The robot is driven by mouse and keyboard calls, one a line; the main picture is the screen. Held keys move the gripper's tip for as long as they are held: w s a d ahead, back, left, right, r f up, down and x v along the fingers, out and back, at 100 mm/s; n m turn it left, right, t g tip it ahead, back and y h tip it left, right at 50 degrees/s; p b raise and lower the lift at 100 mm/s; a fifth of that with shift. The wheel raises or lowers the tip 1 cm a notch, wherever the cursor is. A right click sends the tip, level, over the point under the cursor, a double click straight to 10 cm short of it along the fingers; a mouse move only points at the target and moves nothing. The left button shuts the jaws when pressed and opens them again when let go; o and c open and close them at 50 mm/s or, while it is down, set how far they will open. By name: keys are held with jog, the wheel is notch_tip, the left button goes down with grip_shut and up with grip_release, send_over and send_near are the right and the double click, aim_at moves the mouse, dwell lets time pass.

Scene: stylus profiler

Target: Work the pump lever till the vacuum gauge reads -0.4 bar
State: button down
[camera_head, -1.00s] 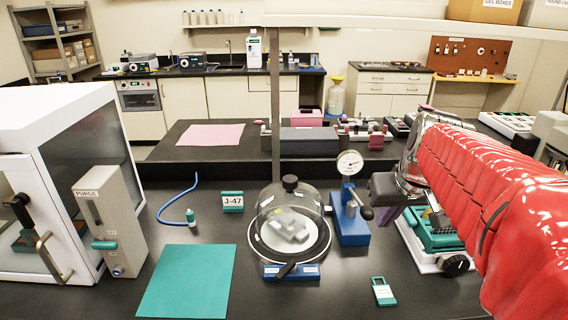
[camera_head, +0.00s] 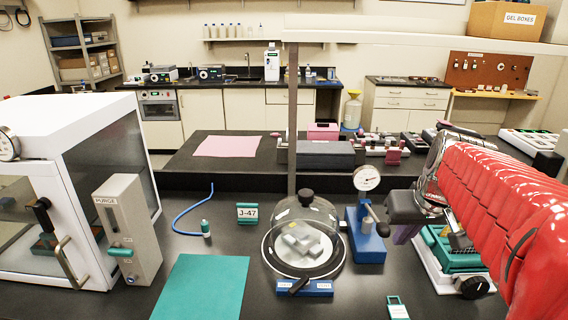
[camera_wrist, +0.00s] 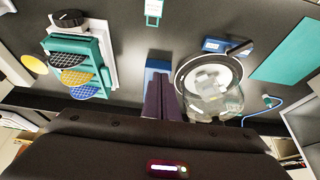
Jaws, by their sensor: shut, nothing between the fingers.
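The hand pump (camera_head: 366,246) is a blue block with a round white gauge (camera_head: 367,178) on top; the needle is too small to read. Its lever slants down to the right and ends in a black knob (camera_head: 383,229). In the wrist view the fingers (camera_wrist: 160,98) are shut and empty, covering part of the blue pump (camera_wrist: 157,68). A clear bell jar (camera_head: 303,232) stands left of the pump over a white plate with grey blocks.
A teal and white device (camera_head: 452,254) stands close right of the pump. A small teal-framed tag (camera_head: 398,308) lies in front. A J-47 holder (camera_head: 247,212), a blue hose (camera_head: 182,216) and a teal mat (camera_head: 203,288) lie left. A dark post (camera_head: 292,120) rises behind the jar.

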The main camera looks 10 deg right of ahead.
dwell(0.3)
jog(key=m+g+y, duration=0.2)
jog(key=m+g, duration=0.2)
jog(key=m, duration=0.3)
send_near(384, 224)
jog(key=shift+s+a+r, duration=0.1)
jog(key=shift+s+a, duration=0.15)
jog(key=shift+s, duration=0.5)
jog(key=shift+w+d+r+m+g, duration=0.15)
jog(key=shift+w+d+m+g, duration=0.15)
jog(key=shift+w+m, duration=0.45)
jog(key=shift+w+d+r+m+g, duration=0.15)
jog(key=shift+w+m+g, duration=0.35)
jog(key=shift+m, duration=0.35)
jog(key=shift+f, duration=0.1)
jog(key=shift+s+a+f, duration=0.1)
jog(key=shift+a+f, duration=0.05)
jog(key=shift+f, duration=1.4)
jog(key=shift+s+a+f, duration=0.1)
jog(key=shift+a+f, duration=0.05)
jog(key=shift+f, duration=1.4)
jog(key=shift+w+f, duration=0.1)
jog(key=shift+f, duration=0.15)
